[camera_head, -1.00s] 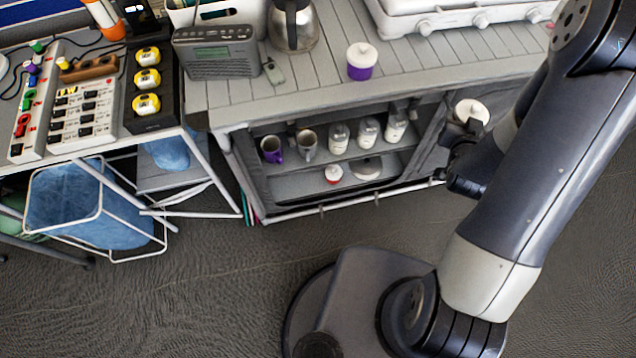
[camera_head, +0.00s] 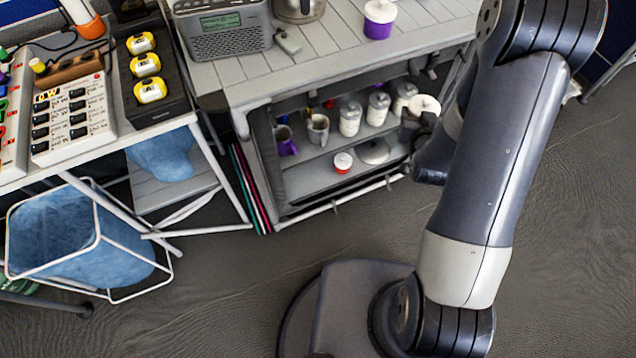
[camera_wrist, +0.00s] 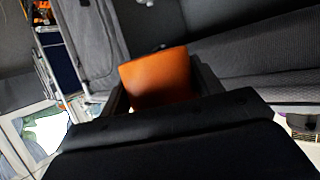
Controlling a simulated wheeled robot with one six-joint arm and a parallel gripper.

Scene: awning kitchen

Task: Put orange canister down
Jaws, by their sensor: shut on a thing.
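The orange canister (camera_wrist: 158,75) is in my gripper (camera_wrist: 162,92) in the wrist view, with dark fingers on both sides of it. In the head view, my gripper (camera_head: 418,132) is at the right end of the open shelf unit (camera_head: 335,158), partly hidden by my own arm. A white round top (camera_head: 424,105) shows at the gripper there and seems to belong to the held canister. Its orange side is hidden in that view. I cannot tell whether the canister touches anything.
Lidded jars (camera_head: 378,108), mugs (camera_head: 318,128) and a small red-and-white canister (camera_head: 342,162) stand in the shelf unit. A purple canister (camera_head: 379,20) and a radio (camera_head: 222,30) stand on the counter above. A blue-lined basket (camera_head: 78,238) is at left.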

